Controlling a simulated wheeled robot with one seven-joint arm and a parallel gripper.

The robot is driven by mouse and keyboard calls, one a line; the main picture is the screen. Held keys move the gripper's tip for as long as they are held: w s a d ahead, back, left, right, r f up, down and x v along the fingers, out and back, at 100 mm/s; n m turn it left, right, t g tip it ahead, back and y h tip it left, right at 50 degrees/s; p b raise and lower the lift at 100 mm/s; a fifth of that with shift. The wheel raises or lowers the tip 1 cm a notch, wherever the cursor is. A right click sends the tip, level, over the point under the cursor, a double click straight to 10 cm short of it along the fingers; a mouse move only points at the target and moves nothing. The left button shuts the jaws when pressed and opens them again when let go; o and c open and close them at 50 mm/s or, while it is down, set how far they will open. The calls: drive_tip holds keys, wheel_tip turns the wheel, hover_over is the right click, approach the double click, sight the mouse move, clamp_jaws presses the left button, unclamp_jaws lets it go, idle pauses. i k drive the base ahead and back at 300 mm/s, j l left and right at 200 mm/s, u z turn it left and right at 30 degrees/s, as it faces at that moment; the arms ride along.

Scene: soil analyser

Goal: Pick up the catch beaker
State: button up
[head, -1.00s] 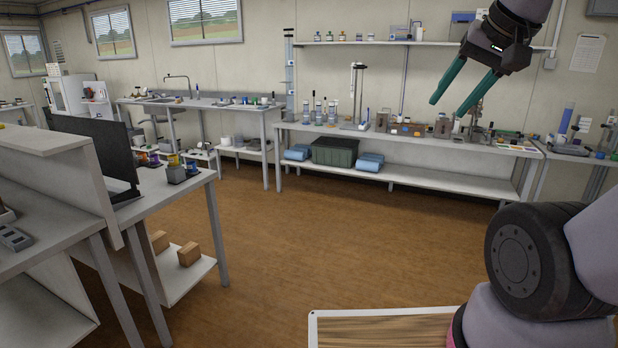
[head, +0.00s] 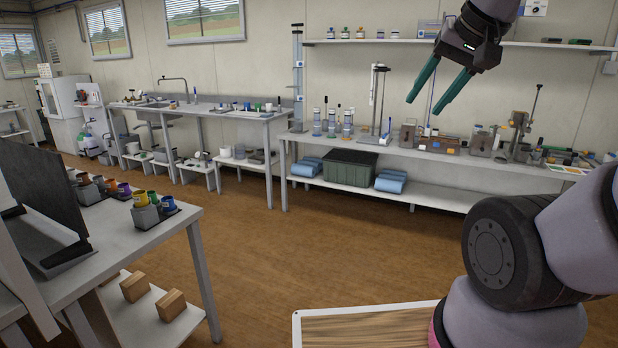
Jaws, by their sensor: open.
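My gripper (head: 424,104) hangs at the upper right in the head view, with two green fingers spread apart and nothing between them. It is in the air, in front of the back wall bench (head: 400,150) in the picture. I cannot tell which of the small vessels is the catch beaker. Several slim vessels with blue contents (head: 332,128) stand on that bench, left of a tall stand (head: 377,95). Smaller glassware and devices to the right are too small to make out.
A desk with a dark monitor (head: 48,195) and colored cups (head: 140,199) stands at the left. A sink bench (head: 215,112) is behind it. A green crate (head: 350,168) and blue rolls (head: 390,181) lie on the lower shelf. The brown floor (head: 265,265) between is clear.

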sight(380, 32)
drive_tip(key=i, duration=2.35)
drive_tip(key=i+z, duration=0.1)
drive_tip(key=i, duration=0.5)
drive_tip(key=i+j+z, duration=0.1)
drive_tip(key=i, duration=0.55)
drive_tip(key=i+j+z, duration=0.1)
drive_tip(key=i, duration=0.5)
